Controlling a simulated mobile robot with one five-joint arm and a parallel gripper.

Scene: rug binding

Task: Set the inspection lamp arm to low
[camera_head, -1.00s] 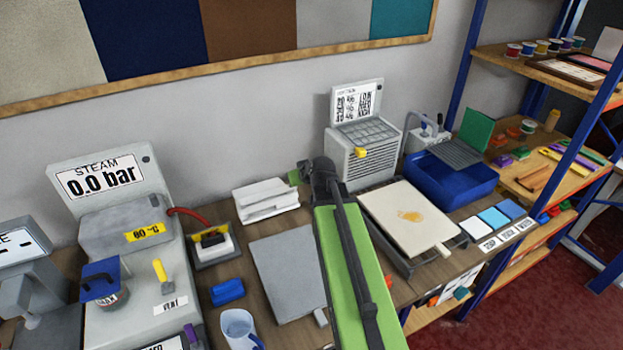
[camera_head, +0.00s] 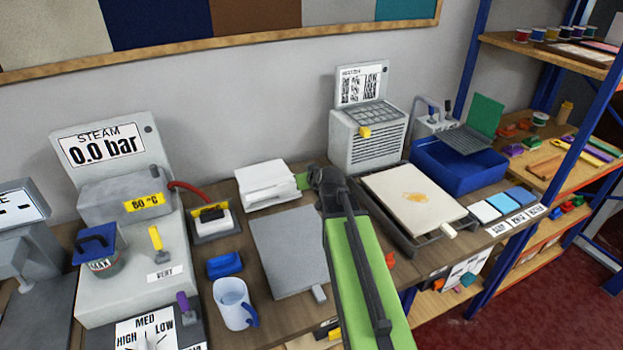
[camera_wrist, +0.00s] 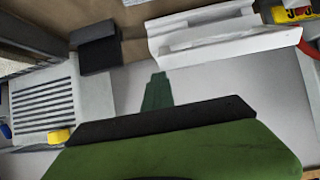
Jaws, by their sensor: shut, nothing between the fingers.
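I cannot pick out an inspection lamp arm for certain. A white dial plate (camera_head: 143,331) marked HIGH, MED and LOW is at the lower left of the head view, cut off by the frame edge. A lever with a purple handle (camera_head: 184,302) stands beside it; its setting cannot be read. My gripper (camera_head: 306,181) is shut and empty, held out over the bench, well to the right of the plate. In the wrist view, its green fingers (camera_wrist: 158,92) show beyond my green arm. My arm hides part of the bench.
A steam unit (camera_head: 140,235) with a yellow lever stands at left. A blue sponge (camera_head: 225,264), a mug (camera_head: 233,303) and a grey board (camera_head: 288,250) lie between it and my arm. A heater box (camera_head: 366,140), blue bin (camera_head: 455,168) and shelf rack are at right.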

